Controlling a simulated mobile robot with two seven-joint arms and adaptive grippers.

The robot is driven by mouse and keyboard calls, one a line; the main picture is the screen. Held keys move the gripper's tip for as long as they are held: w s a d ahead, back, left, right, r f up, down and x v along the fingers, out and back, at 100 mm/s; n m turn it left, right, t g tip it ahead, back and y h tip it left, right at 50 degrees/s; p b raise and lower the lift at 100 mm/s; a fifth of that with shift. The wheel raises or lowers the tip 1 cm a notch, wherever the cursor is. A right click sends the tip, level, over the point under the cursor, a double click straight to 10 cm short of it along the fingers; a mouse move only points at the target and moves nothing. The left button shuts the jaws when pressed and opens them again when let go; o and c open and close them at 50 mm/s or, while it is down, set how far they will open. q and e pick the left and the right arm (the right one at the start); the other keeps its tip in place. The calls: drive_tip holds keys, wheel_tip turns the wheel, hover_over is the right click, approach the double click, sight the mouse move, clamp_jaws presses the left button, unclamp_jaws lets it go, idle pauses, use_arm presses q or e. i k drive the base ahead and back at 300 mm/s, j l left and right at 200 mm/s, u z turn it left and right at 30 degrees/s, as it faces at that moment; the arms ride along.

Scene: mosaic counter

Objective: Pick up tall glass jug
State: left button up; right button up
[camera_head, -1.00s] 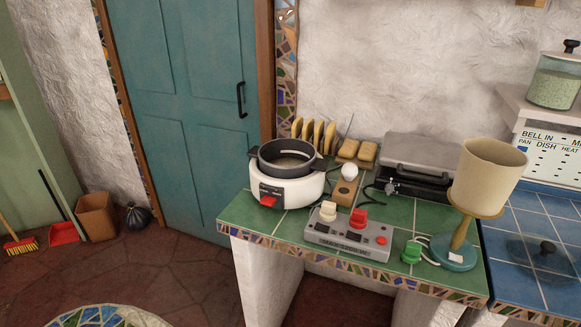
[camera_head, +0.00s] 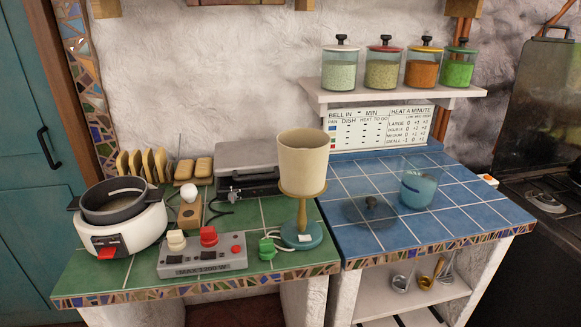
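A clear glass vessel (camera_head: 418,188) with a blue lower part stands upright on the blue-tiled counter (camera_head: 465,207), towards its back middle. It is the only thing here that looks like a glass jug; I cannot make out a handle or spout. Nothing stands in front of it. Neither of my grippers shows in the head view.
A flat glass lid (camera_head: 370,208) lies left of the vessel. A lamp (camera_head: 302,180) stands on the green counter (camera_head: 120,273), with a control box (camera_head: 203,255) and white cooker (camera_head: 122,222). Several lidded jars (camera_head: 382,68) stand on the shelf above.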

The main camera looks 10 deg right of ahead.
sight(423, 169)
drive_tip(key=l+u, duration=0.4)
drive_tip(key=l, duration=0.95)
